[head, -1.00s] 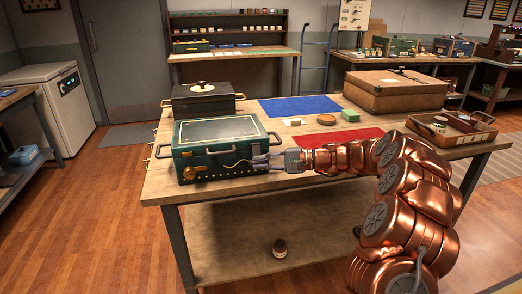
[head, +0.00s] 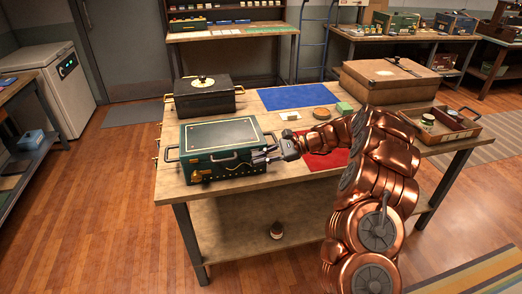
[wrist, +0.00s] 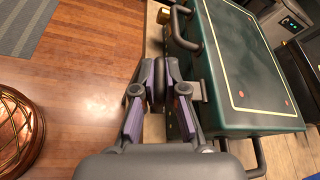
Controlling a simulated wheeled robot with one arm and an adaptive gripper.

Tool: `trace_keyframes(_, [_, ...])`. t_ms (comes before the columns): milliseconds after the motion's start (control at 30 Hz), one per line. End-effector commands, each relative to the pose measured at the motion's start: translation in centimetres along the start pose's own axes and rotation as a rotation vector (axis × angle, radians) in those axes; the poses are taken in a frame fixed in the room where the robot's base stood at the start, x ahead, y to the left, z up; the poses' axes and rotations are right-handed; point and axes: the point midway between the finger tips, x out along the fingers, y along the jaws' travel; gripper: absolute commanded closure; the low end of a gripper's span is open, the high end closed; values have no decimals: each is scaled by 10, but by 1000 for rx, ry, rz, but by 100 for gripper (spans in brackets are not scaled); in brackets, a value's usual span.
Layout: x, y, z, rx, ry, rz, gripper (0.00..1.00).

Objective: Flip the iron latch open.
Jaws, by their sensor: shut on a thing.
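The green metal box (head: 220,138) with a cream line on its shut lid stands at the table's front left. It also fills the right of the wrist view (wrist: 245,70). My gripper (head: 268,156) is at the right part of its front face. In the wrist view my gripper (wrist: 158,84) is shut on a dark rounded piece, which looks like the iron latch (wrist: 158,72). A grey metal bracket (wrist: 196,92) beside it sits on the box's front. The fingers hide part of the piece, so its exact angle is unclear.
A dark front handle (wrist: 186,30) and a side handle (wrist: 257,158) stick out near my gripper. A black box (head: 203,97) stands behind. A blue mat (head: 298,96), a red mat (head: 325,160) and a brown case (head: 390,80) are on the table (head: 300,196).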

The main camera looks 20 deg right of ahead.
Motion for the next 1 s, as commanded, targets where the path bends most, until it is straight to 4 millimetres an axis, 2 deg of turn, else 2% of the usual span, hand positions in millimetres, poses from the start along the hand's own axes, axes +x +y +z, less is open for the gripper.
trace_keyframes(33, [-3, -5, 6, 25, 3, 9, 100])
trace_keyframes(400, [-4, -9, 9, 162, 1, 67, 100])
trace_keyframes(1000, [-3, -10, 9, 189, 2, 76, 100])
